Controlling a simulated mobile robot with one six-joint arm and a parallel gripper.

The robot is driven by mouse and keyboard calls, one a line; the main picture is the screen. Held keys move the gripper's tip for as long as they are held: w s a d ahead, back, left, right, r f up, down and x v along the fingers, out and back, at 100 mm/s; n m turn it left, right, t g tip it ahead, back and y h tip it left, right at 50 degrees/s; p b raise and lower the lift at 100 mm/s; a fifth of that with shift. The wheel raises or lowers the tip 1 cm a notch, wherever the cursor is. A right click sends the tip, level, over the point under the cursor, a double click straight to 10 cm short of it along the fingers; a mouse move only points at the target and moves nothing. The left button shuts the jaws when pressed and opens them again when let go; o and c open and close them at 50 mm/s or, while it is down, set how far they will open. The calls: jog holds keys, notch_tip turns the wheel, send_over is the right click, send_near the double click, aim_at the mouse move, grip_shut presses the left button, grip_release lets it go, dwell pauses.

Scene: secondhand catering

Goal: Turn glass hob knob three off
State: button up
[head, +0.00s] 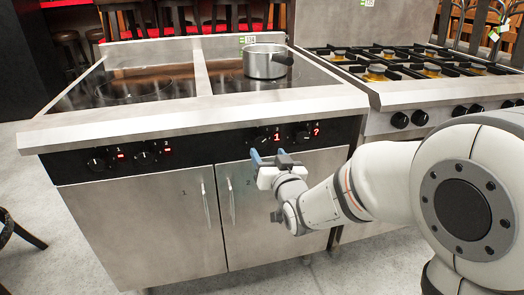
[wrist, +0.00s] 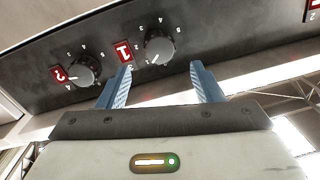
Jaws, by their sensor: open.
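The glass hob's black front panel carries four knobs with red displays. Knob three (head: 262,138) is the left knob of the right-hand pair, and the display (head: 277,137) beside it reads 1. In the wrist view, where the panel appears upside down, knob three (wrist: 159,45) has a pale mark at its lower left, next to the display (wrist: 123,52) reading 1. My gripper (head: 268,155) is open and empty, just in front of and slightly below knob three. In the wrist view its blue fingers (wrist: 160,67) are spread either side of the knob's line, apparently short of it.
The two left knobs (head: 97,162) (head: 144,157) show red dashes. A steel pot (head: 264,62) stands on the right glass. A gas range (head: 400,100) stands to the right.

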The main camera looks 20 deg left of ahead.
aim_at(260, 142)
jog(key=x, duration=0.6)
jog(key=shift+w+a+b, duration=0.15)
jog(key=shift+w+b, duration=0.15)
jog(key=shift+b, duration=0.1)
jog(key=c, duration=1)
jog(key=shift+n+b, duration=0.3)
jog(key=shift+b, duration=0.1)
jog(key=n+b, duration=0.3)
jog(key=shift+f+n, duration=0.1)
jog(key=shift+n, duration=0.3)
jog(key=n+b, duration=0.3)
jog(key=n, duration=0.2)
jog(key=shift+s+a+h, duration=0.1)
jog(key=shift+a+h, duration=0.05)
jog(key=shift+h, duration=0.25)
jog(key=shift+n, duration=0.3)
